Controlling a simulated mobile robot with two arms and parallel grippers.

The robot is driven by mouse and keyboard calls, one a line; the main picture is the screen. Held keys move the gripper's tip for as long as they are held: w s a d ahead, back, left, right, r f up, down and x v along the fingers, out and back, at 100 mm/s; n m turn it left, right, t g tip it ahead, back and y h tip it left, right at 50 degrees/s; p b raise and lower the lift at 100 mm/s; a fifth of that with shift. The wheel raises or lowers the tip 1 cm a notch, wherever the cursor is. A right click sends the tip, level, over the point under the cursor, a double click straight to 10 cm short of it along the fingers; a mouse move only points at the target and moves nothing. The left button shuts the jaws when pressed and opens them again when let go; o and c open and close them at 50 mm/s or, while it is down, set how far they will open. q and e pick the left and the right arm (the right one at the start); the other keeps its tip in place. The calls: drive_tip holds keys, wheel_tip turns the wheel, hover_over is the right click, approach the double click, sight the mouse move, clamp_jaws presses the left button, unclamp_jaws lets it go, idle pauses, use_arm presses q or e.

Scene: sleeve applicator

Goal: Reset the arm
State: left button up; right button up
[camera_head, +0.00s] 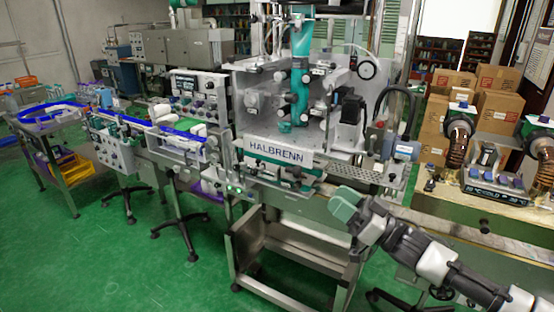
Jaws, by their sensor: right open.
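My right gripper (347,203) is at the end of my right arm, which comes in from the lower right. It has a greenish-grey end and is in front of the sleeve applicator (275,152), a large machine marked HALBRENN. I see nothing held in it. It appears just below the machine's front ledge; I cannot tell whether it touches it. My left gripper is not in view.
A conveyor line with blue rails (180,140) runs left from the machine. A steel cart (62,130) stands at the far left. Cardboard boxes (455,95) are stacked at the back right. A bench (460,205) carries a control box. Green floor (115,260) is open at lower left.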

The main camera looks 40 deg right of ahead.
drive_tip(key=d+f+m+g+h+b, duration=0.15)
drive_tip(key=d+f+h, duration=0.35)
drive_tip(key=f, duration=0.5)
drive_tip(key=d+f+m+h, duration=0.3)
drive_tip(key=d+f+h, duration=0.1)
drive_tip(key=f, duration=0.5)
drive_tip(key=s+f+m+g+h, duration=0.1)
drive_tip(key=s+f+g+h, duration=0.2)
drive_tip(key=f, duration=0.9)
drive_tip(key=s+f+m+g, duration=0.1)
drive_tip(key=s+f+g, duration=0.3)
drive_tip(key=f, duration=0.8)
drive_tip(key=s+a+f+n+g+b, duration=0.1)
drive_tip(key=s+a+f+g, duration=0.2)
drive_tip(key=s+a+f, duration=0.55)
drive_tip(key=s+a+f+n+g+b, duration=0.1)
drive_tip(key=s+a+f+n+g, duration=0.25)
drive_tip(key=f, duration=0.75)
drive_tip(key=s+a+f+n+g+y, duration=0.1)
drive_tip(key=s+a+f+g, duration=0.1)
drive_tip(key=s+a+f, duration=0.2)
drive_tip(key=s+a+f+g+y, duration=0.1)
drive_tip(key=s+a+f, duration=0.4)
drive_tip(key=s+a, duration=0.5)
drive_tip(key=shift+s+a+f+n+g+y+b, duration=0.15)
drive_tip(key=shift+s+a+n+g+y+b, duration=0.2)
drive_tip(key=shift+a+g, duration=0.5)
